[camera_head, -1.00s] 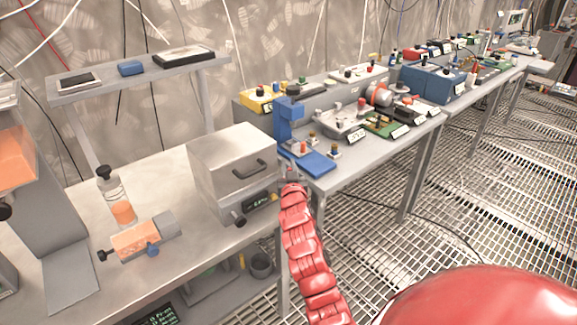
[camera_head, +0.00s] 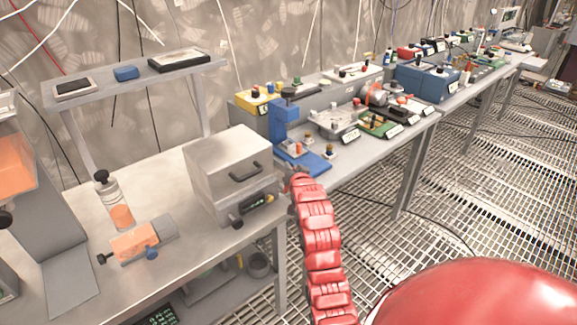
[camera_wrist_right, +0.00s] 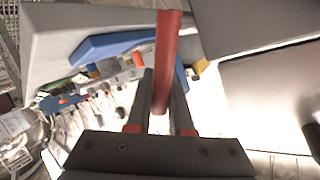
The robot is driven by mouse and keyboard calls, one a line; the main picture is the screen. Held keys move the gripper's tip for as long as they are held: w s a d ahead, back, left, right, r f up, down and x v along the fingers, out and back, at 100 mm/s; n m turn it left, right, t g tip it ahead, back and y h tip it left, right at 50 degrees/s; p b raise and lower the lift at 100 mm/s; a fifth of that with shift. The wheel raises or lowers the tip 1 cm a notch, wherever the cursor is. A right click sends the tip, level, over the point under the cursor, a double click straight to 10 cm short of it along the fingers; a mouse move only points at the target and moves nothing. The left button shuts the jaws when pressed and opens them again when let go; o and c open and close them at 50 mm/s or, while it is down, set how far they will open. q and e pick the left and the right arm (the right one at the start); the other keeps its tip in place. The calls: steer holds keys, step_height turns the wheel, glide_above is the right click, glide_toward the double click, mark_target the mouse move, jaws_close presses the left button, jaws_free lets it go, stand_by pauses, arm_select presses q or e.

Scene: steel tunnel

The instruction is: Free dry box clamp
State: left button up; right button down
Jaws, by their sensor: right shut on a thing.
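The dry box appears to be the grey metal box (camera_head: 215,185) with a black handle and a small display, on the near bench in the head view. My right gripper (camera_head: 296,178) is at the box's right front corner, small and partly hidden by my red arm. In the right wrist view my right gripper (camera_wrist_right: 163,85) is shut on a red bar (camera_wrist_right: 168,40), which stands between its two fingers. The bar looks like the clamp's lever. How it joins the box is hidden. The box's metal side (camera_wrist_right: 270,95) fills the right of the wrist view. My left gripper is not in view.
On the near bench (camera_head: 185,265) stand a bottle (camera_head: 119,212) and an orange block in a small fixture (camera_head: 135,243). A blue stand (camera_head: 284,130) is on the second bench, just behind my right gripper. A raised shelf (camera_head: 110,88) stands at the back.

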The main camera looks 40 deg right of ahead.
steer(key=shift+d+f+m+g+y+p, duration=0.15)
steer(key=shift+d+f+m+g+y, duration=0.15)
steer(key=shift+f+m+y, duration=0.65)
steer(key=shift+d+f+m+g+y+p, duration=0.2)
steer(key=shift+d+f+m+g+y, duration=0.1)
steer(key=shift+f+m+y, duration=0.6)
steer(key=shift+d+f+m+g+y+p, duration=0.15)
steer(key=shift+d+f+m+g+y, duration=0.15)
steer(key=shift+f+m+y, duration=0.6)
steer(key=shift+r+y, duration=0.1)
steer(key=shift+y, duration=0.15)
steer(key=c, duration=1.1)
jaws_free()
steer(key=b+v, duration=0.1)
steer(key=v, duration=1.6)
steer(key=shift+r, duration=0.1)
